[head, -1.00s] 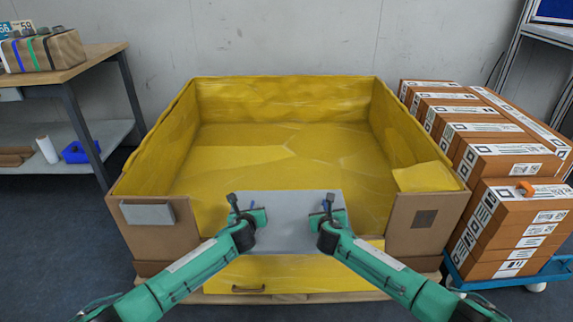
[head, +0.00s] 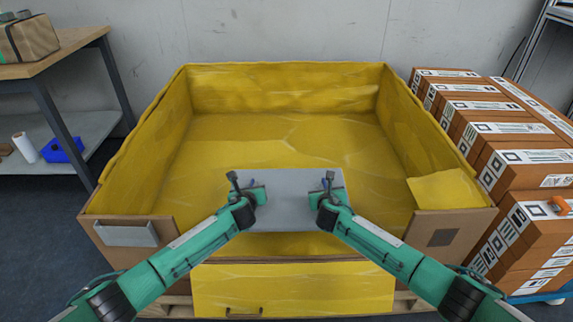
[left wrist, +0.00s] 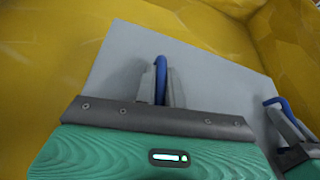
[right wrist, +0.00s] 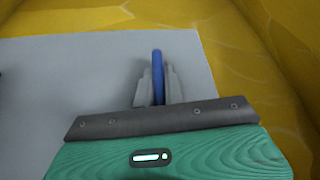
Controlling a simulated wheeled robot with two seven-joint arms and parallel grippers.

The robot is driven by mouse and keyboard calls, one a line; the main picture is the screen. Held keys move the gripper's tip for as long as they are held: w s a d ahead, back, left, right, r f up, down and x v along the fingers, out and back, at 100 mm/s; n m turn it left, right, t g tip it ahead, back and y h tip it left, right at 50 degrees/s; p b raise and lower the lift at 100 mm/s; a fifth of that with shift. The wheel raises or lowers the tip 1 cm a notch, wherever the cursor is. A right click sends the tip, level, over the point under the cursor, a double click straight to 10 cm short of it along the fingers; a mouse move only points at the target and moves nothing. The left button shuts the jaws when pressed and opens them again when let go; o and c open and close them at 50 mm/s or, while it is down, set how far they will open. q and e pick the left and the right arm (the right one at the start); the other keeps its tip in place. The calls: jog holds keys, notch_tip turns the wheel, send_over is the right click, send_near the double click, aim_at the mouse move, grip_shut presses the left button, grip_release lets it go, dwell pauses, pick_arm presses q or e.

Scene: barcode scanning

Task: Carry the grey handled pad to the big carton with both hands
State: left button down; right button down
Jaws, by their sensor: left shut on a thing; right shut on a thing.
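The grey pad (head: 290,205) is a flat rectangular sheet with two blue handles, held at the front opening of the big carton (head: 130,232), which is lined with yellow. My left gripper (head: 258,190) is shut on the pad's left blue handle (left wrist: 160,75). My right gripper (head: 328,188) is shut on the right blue handle (right wrist: 157,75). The pad also shows in the left wrist view (left wrist: 210,65) and the right wrist view (right wrist: 90,65), with yellow lining beyond its edges. Its height above the carton floor is hard to tell.
The carton's front flap (head: 290,290) hangs folded down. Stacked brown boxes (head: 520,165) with labels stand at the right on a blue cart (head: 545,297). A wooden-topped table (head: 60,45) stands at the left. The carton's inside (head: 280,140) looks empty behind the pad.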

pick_arm(q)
jog(key=shift+w+a+r, duration=0.1)
jog(key=shift+a, duration=0.05)
pick_arm(e)
jog(key=shift+d, duration=0.15)
pick_arm(q)
jog(key=shift+f, duration=0.2)
pick_arm(e)
jog(key=shift+f, duration=0.15)
